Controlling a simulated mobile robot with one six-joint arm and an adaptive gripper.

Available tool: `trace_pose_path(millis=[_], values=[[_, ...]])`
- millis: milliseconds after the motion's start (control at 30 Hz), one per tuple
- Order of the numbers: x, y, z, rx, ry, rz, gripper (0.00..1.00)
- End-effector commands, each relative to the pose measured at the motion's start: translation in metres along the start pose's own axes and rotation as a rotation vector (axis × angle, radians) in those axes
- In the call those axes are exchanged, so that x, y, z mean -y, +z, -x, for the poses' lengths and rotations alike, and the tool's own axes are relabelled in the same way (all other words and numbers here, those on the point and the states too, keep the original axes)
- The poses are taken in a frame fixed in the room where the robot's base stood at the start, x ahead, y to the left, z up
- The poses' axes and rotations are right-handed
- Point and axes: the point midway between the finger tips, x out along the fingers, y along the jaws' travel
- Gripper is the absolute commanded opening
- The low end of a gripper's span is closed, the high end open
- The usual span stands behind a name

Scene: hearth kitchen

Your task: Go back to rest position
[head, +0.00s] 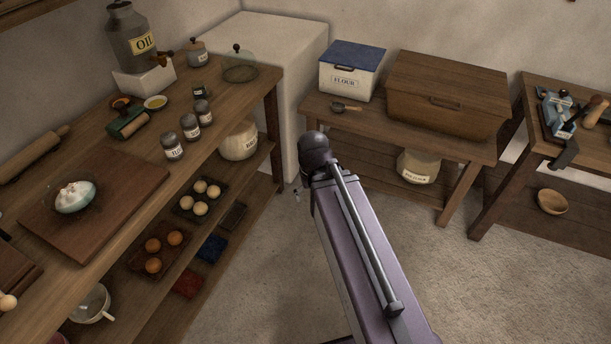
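My arm reaches from the bottom edge up into the middle of the head view, over the floor between the left counter and the back bench. A purple-grey link with a metal rod ends in a dark rounded joint. My gripper does not show in this view, so its opening and anything in it are hidden.
The left wooden counter (120,232) holds a board (130,215) with a bowl (75,196), jars and a rolling pin (35,155). Its lower shelf holds trays and a cup (92,303). A bench (460,150) bears a flour bin (350,75) and wooden chest (440,95). Floor (490,290) is clear.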

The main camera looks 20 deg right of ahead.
Motion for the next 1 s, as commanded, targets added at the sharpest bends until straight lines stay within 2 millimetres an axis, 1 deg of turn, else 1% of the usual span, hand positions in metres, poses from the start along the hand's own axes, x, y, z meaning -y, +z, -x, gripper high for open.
trace_pose_path(millis=[167,500,600,767,1000], values=[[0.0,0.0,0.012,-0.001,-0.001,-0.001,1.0],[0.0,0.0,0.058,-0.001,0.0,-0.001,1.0],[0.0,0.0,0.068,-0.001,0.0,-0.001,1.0],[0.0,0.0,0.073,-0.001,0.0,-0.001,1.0],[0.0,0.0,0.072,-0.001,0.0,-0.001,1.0]])
